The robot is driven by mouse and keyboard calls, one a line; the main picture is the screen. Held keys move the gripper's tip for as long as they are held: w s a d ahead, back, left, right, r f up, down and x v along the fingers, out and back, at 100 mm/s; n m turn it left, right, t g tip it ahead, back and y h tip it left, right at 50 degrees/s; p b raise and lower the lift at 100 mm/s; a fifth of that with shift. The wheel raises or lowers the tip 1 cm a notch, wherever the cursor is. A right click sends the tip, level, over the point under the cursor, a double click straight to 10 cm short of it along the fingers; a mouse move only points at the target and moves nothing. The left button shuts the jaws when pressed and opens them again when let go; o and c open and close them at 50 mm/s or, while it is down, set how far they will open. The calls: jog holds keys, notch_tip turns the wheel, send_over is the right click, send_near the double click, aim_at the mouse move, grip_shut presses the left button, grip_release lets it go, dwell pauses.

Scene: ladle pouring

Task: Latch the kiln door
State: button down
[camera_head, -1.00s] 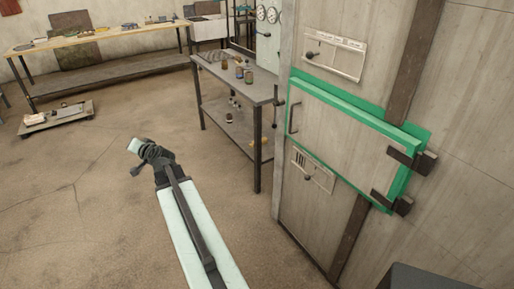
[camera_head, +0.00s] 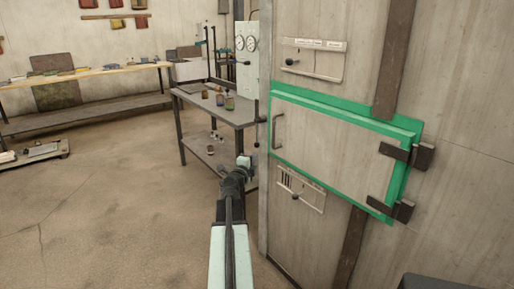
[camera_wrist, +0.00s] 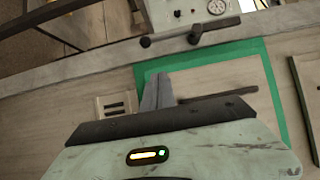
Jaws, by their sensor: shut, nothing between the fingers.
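The kiln door (camera_head: 335,150) is a pale panel with a green border, hinged at its right by two dark brackets. It appears to sit in its frame, but I cannot tell if it is fully flush. A dark upright handle (camera_head: 278,131) is at its left side; a dark bar in the wrist view (camera_wrist: 220,95) looks like this handle. A dark lever with a knob (camera_head: 257,143) hangs at the kiln's left edge; it also shows in the wrist view (camera_wrist: 192,36). My gripper (camera_head: 244,161) is shut and empty, below and left of the handle, apart from the lever in the wrist view.
A metal shelf table (camera_head: 215,108) with jars stands behind my gripper to the left. Small control panels sit above (camera_head: 313,60) and below (camera_head: 300,190) the door. A gauge panel (camera_head: 246,50) is behind the kiln edge. The floor at left is mostly open.

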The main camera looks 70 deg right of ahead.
send_near(257, 144)
jog(key=s+d+r, duration=0.2)
jog(key=s+d, duration=0.2)
jog(key=shift+w+d+f, duration=0.1)
jog(key=shift+w+d, duration=0.7)
jog(key=shift+w+d+f, duration=0.15)
jog(key=shift+w+d, duration=0.6)
jog(key=shift+d, duration=0.05)
